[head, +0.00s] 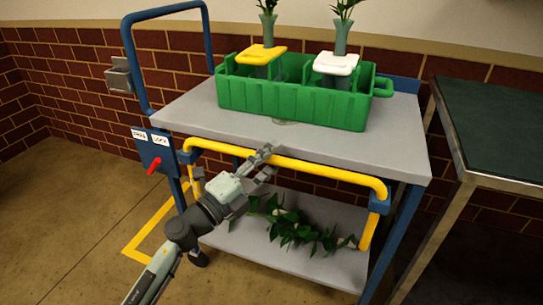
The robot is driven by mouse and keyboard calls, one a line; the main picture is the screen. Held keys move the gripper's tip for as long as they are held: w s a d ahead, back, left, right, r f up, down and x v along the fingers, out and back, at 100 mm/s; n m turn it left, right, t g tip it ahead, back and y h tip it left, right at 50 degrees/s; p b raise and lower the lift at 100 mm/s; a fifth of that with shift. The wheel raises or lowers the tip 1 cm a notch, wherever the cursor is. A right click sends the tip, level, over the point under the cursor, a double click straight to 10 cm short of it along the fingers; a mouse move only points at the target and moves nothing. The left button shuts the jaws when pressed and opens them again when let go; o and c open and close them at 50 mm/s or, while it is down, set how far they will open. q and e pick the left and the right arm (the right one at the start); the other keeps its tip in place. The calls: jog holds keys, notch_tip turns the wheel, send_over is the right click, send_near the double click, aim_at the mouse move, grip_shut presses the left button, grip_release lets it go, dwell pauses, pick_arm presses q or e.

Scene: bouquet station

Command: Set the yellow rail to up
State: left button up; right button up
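The yellow rail (325,172) is a bent bar along the front of the cart, just below the edge of its top shelf. Its long bar runs level with the blue brackets at both ends, and its short legs reach down from there. My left gripper (267,161) is at the rail, left of its middle. Its fingers are spread, and the upper one overlaps the bar in the picture. I cannot tell whether they touch it. The gripper hides a short piece of the bar. My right gripper is not in view.
A green crate (290,103) with two vases under yellow and white collars stands on the top shelf (190,112). A blue box with a red lever (153,166) is at the cart's left. Leafy stems (300,230) lie on the lower shelf. A dark-topped table (490,125) stands right.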

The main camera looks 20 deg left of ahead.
pick_arm(q)
jog(key=shift+w, duration=0.15)
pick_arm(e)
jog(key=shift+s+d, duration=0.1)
pick_arm(q)
jog(key=shift+c, duration=0.6)
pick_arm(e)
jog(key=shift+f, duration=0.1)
pick_arm(q)
grip_shut()
jog(key=shift+r, duration=0.1)
